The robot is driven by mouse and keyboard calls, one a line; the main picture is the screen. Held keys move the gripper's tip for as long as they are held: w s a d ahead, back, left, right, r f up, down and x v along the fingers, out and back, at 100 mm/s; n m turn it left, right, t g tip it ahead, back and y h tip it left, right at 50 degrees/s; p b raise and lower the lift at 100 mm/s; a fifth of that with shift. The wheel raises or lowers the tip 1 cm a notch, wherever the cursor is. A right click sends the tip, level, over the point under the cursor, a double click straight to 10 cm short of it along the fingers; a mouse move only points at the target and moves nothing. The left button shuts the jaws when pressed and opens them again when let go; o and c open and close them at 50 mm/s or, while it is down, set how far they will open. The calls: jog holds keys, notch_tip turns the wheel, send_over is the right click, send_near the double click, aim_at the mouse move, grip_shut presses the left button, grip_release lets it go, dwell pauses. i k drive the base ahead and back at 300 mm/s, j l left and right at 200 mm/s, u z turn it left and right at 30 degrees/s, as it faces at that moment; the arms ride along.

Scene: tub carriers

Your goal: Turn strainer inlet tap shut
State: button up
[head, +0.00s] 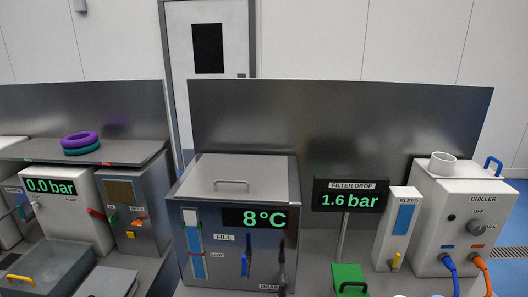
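No tap labelled as the strainer inlet can be made out. A green block with a black handle (349,281) stands at the bottom edge, below the FILTER DROP display (351,195), which reads 1.6 bar. Its lower part is cut off by the frame, and I cannot tell whether it is the strainer. My gripper is not in view.
A steel tank (205,233) with FILL and DRAIN labels and an 8°C display stands left of centre. A white BLEED unit (397,228) and the CHILLER (466,215), with blue and orange hoses, stand right. A white 0.0 bar unit (80,215) stands left.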

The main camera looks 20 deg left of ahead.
aim_at(112, 219)
jog(key=i+l+u, duration=0.1)
jog(key=u, duration=0.35)
jog(key=l+u, duration=0.45)
jog(key=i+l+u, duration=0.1)
jog(key=u, duration=0.35)
jog(key=l+u, duration=0.45)
jog(key=k+l+u, duration=0.1)
jog(key=u, duration=0.35)
jog(key=l, duration=0.3)
jog(key=i+j+z, duration=0.15)
jog(key=z, duration=0.25)
jog(key=i+j+z, duration=0.15)
jog(key=j+z, duration=0.15)
jog(key=z, duration=0.15)
jog(key=i+j+z, duration=0.1)
jog(key=j+z, duration=0.15)
jog(key=z, duration=0.15)
jog(key=i+j+z, duration=0.1)
jog(key=j, duration=0.5)
jog(key=i+j+z, duration=0.1)
jog(key=j, duration=0.55)
jog(key=i+j, duration=0.15)
jog(key=j, duration=0.45)
jog(key=i+j+z, duration=0.15)
jog(key=j, duration=0.5)
